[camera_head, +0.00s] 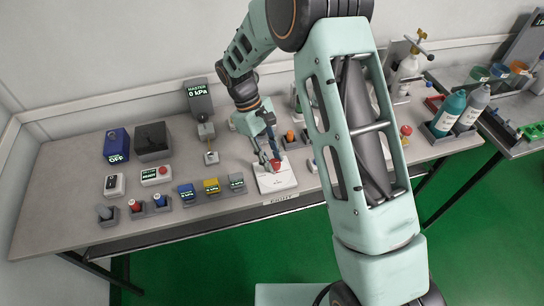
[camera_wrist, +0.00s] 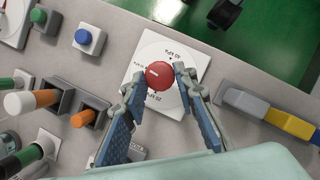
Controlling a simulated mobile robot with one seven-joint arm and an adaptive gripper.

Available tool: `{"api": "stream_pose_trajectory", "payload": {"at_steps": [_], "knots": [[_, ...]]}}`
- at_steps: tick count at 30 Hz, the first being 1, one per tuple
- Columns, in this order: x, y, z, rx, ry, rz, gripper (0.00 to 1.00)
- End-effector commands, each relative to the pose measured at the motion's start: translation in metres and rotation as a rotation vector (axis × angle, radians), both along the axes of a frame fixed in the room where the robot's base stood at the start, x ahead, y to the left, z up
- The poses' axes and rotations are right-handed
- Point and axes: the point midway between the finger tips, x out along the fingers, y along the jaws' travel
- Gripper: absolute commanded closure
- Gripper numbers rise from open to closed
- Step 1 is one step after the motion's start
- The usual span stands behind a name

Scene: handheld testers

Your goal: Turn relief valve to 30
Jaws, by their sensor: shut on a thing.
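The relief valve is a round red knob (camera_wrist: 159,75) on a white dial plate (camera_wrist: 192,46), in the upper middle of the wrist view. Small dark markings ring the knob; they appear upside down and are hard to read. My gripper (camera_wrist: 158,78) has one fingertip on each side of the knob and is shut on it. In the head view the red knob (camera_head: 276,163) sits on the white plate (camera_head: 280,184) near the table's front edge, partly covered by my gripper (camera_head: 270,160). The knob's exact pointer direction cannot be told.
Blue, yellow and grey blocks (camera_head: 211,186) stand left of the plate. A MASTER display reading 0 kPa (camera_head: 199,92) stands behind on the table (camera_head: 70,180). An orange-topped holder (camera_wrist: 85,117) and a blue button (camera_wrist: 84,37) are beside the plate.

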Motion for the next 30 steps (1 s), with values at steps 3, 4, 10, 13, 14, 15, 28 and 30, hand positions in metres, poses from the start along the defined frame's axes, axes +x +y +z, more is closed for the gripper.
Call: {"api": "stream_pose_trajectory", "payload": {"at_steps": [3,4,10,13,14,15,28,30], "knots": [[-0.001,0.0001,-0.0002,0.0,0.001,0.054,0.98],[-0.0012,0.0002,-0.0002,0.0,0.001,0.065,0.98],[-0.001,0.0006,-0.0003,0.0,0.0,0.109,0.98],[-0.0011,0.0007,-0.0003,0.0,0.0,0.118,0.98],[-0.0011,0.0006,-0.0004,0.0,0.0,0.119,0.98],[-0.0011,0.0006,-0.0004,0.0,0.0,0.12,0.98],[-0.0013,0.0005,-0.0003,0.0,0.0,0.119,0.59],[-0.0013,0.0005,-0.0003,0.0,0.0,0.119,0.56]]}}
